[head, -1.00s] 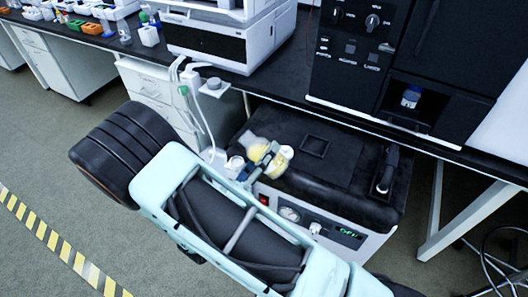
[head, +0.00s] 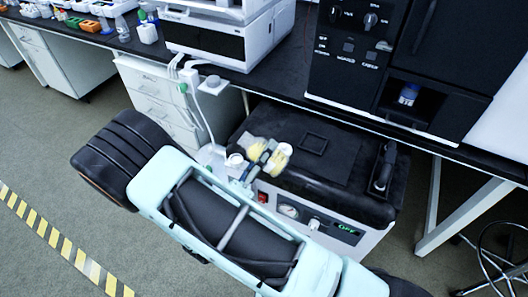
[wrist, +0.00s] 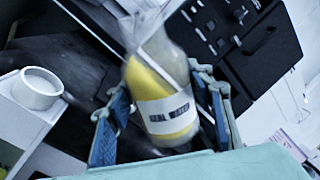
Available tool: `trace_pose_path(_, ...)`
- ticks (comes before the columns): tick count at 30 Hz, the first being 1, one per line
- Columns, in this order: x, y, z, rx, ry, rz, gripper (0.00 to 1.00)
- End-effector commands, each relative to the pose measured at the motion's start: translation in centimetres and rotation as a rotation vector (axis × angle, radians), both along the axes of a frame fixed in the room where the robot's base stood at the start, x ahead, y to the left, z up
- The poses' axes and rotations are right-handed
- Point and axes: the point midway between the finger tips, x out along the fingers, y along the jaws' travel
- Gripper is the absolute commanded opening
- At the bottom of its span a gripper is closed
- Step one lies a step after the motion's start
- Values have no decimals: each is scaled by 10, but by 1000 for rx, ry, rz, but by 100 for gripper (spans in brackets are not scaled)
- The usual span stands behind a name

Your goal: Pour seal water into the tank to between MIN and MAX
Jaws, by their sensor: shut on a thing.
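A clear bottle (wrist: 165,95) with yellow contents and a white label reading roughly "SEAL WATER" is held between the blue fingers of my gripper (wrist: 160,118). In the head view the blurred bottle (head: 275,160) and my gripper (head: 262,158) are over the front left of a black-topped unit (head: 330,165). The bottle looks tilted in the wrist view. A white round opening or cap (head: 235,159) is just left of my gripper; a similar white round piece (wrist: 38,88) shows at the left of the wrist view. I see no MIN or MAX marks or water level.
The unit's front has a red switch (head: 262,197), a gauge (head: 288,211) and a green display (head: 347,229). A black handle-like part (head: 384,168) stands at its right. The bench edge (head: 350,122) overhangs behind. A white tube (head: 199,110) runs down at the left.

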Motion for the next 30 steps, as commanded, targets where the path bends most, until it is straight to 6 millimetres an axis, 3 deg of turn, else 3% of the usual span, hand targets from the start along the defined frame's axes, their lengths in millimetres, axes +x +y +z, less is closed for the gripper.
trace_pose_path(30, 0, 0, 0, -187, 70, 0, 11)
